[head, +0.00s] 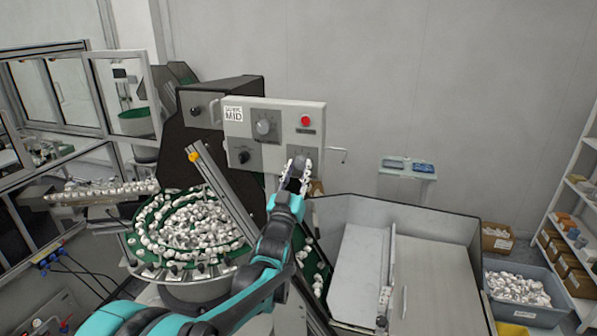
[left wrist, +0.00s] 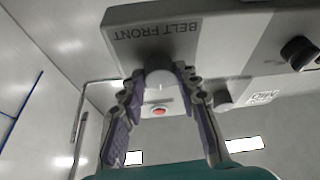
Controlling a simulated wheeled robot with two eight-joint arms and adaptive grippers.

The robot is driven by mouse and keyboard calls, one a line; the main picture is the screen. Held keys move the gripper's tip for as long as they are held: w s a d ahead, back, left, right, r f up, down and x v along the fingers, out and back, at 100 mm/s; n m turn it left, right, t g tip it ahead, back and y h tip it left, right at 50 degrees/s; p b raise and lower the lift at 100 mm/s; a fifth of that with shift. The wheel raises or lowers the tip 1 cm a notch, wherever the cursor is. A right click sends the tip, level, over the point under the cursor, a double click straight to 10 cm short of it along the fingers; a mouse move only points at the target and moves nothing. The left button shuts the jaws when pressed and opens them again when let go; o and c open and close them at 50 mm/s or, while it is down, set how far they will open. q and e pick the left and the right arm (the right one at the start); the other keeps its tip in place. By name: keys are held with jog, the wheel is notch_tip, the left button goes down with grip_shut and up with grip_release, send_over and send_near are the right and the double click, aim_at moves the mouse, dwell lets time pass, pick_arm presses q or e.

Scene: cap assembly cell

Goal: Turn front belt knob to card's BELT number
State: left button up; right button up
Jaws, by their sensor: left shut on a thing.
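My left gripper (head: 297,172) is at the lower right of the grey control panel (head: 285,108) in the head view. The knob's pointer and scale cannot be read. A white card (head: 233,113) at the panel's upper left shows MID in large letters; its smaller upper line is too blurred to read. My right gripper is not in view.
The panel also carries a large grey dial (head: 265,127), a red button (head: 305,120) and a black knob (head: 243,156). Below left is a round green feeder (head: 150,220) full of white caps. A grey bin (head: 425,218) stands to the right.

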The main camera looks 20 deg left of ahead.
pick_arm(q)
jog(key=m+h+b, duration=0.1)
jog(key=m+h, duration=0.1)
jog(key=m, duration=0.2)
jog(key=shift+a, duration=0.15)
jog(key=shift+a+m+g+h+b, duration=0.2)
jog(key=shift+m+h, duration=0.65)
jog(key=shift+m, duration=0.6)
jog(key=shift+d+m+g+h+b, duration=0.1)
jog(key=shift+m+g+h, duration=0.2)
jog(key=shift+m+h, duration=0.85)
jog(key=shift+r+m+y, duration=0.1)
jog(key=shift+m+y, duration=0.2)
jog(key=shift+m, duration=0.3)
jog(key=o, duration=1.2)
jog(key=shift+c, duration=0.2)
jog(key=shift+s, duration=0.1)
jog(key=v, duration=1.2)
